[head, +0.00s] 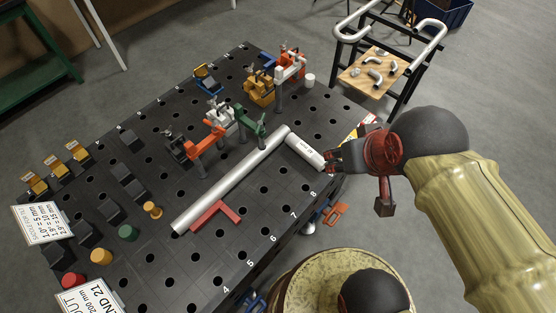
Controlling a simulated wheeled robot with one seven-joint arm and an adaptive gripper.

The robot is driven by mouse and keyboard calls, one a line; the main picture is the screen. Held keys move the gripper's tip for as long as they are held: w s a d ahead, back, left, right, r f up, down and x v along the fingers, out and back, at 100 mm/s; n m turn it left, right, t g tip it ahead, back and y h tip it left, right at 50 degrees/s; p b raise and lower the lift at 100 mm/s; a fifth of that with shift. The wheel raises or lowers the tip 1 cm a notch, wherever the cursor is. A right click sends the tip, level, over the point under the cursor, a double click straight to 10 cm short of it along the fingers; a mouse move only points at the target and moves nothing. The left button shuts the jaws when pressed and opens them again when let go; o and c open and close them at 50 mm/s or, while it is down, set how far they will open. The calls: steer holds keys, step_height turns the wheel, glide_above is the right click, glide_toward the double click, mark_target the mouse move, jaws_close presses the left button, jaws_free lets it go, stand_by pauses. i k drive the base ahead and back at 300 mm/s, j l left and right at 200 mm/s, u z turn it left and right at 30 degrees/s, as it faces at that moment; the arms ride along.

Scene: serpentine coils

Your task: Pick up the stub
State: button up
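The stub appears to be the short silver pipe piece (303,150) lying on the black perforated table near its right edge. It lies at an angle beside the upper end of a long silver tube (235,178). Dark markings show at its right end. My gripper (331,157), dark with a red body, is at that right end, reaching in from the right. The fingers are small and dark here, so I cannot tell whether they are open, shut or touching the stub.
The black table (262,262) has a red square (215,215) beside the long tube. Several clamps, including a green one (250,126), stand behind the tube. A small white cylinder (310,80) stands at the far edge. A cart (372,72) with bent pipes stands beyond.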

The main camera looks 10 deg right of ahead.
mark_target(301, 147)
steer(key=i+l+u, duration=0.1)
steer(key=l+u, duration=0.2)
steer(key=l, duration=0.2)
steer(key=i+l+u, duration=0.1)
steer(key=l+u, duration=0.2)
steer(key=l, duration=0.2)
steer(key=u, duration=1.15)
